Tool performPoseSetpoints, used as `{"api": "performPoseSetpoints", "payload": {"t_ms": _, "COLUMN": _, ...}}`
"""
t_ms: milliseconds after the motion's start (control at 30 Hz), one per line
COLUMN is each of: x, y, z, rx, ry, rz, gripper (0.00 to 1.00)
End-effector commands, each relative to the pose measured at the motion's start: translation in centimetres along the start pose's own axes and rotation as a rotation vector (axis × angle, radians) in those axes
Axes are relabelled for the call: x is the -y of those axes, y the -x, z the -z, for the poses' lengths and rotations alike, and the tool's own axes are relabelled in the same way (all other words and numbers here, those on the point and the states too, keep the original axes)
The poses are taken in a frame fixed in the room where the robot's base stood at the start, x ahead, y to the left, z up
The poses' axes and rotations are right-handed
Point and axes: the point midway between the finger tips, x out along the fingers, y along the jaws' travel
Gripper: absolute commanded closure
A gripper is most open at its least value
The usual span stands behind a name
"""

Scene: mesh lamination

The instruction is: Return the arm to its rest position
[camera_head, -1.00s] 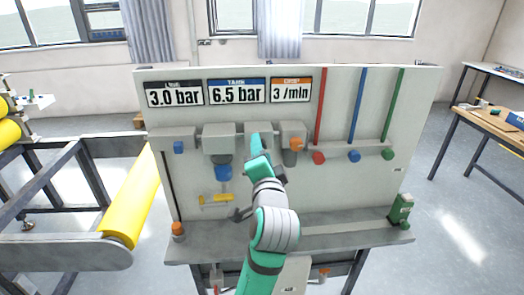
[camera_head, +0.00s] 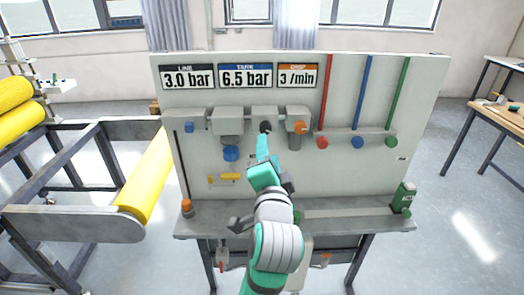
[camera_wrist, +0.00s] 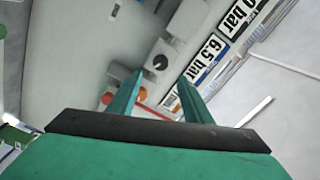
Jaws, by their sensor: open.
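My arm reaches up from the bottom middle of the head view toward a grey panel (camera_head: 370,165). My gripper (camera_head: 263,140) is in front of the panel, just below a dark round knob (camera_head: 265,127) on a grey box. In the wrist view my gripper (camera_wrist: 160,92) shows two teal fingers spread apart with nothing between them. The dark knob (camera_wrist: 161,62) lies beyond the fingertips, apart from them. My arm hides part of the panel's lower middle and its ledge.
The panel's ledge (camera_head: 340,212) holds a green bottle (camera_head: 402,198) at the right and an orange-topped item (camera_head: 187,208) at the left. A frame with a yellow roller (camera_head: 147,178) stands left. A workbench (camera_head: 500,115) stands at the right. Floor between is clear.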

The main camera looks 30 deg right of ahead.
Motion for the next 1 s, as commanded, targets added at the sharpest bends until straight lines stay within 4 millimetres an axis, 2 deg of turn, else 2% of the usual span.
{"api": "performPoseSetpoints", "payload": {"t_ms": 267, "x": -0.1, "y": 0.0, "z": -0.1, "rx": 0.000, "ry": 0.004, "rz": -0.001, "gripper": 0.55}}
{"api": "performPoseSetpoints", "payload": {"t_ms": 367, "x": -0.8, "y": 0.0, "z": -0.9, "rx": 0.006, "ry": 0.034, "rz": -0.002, "gripper": 0.55}}
{"api": "performPoseSetpoints", "payload": {"t_ms": 467, "x": -2.3, "y": 0.2, "z": -2.7, "rx": 0.018, "ry": 0.099, "rz": -0.002, "gripper": 0.55}}
{"api": "performPoseSetpoints", "payload": {"t_ms": 667, "x": -6.4, "y": 1.5, "z": -7.1, "rx": 0.052, "ry": 0.281, "rz": 0.010, "gripper": 0.55}}
{"api": "performPoseSetpoints", "payload": {"t_ms": 867, "x": -10.6, "y": 3.7, "z": -11.3, "rx": 0.095, "ry": 0.453, "rz": 0.036, "gripper": 0.55}}
{"api": "performPoseSetpoints", "payload": {"t_ms": 1000, "x": -13.5, "y": 5.9, "z": -14.1, "rx": 0.133, "ry": 0.564, "rz": 0.060, "gripper": 0.55}}
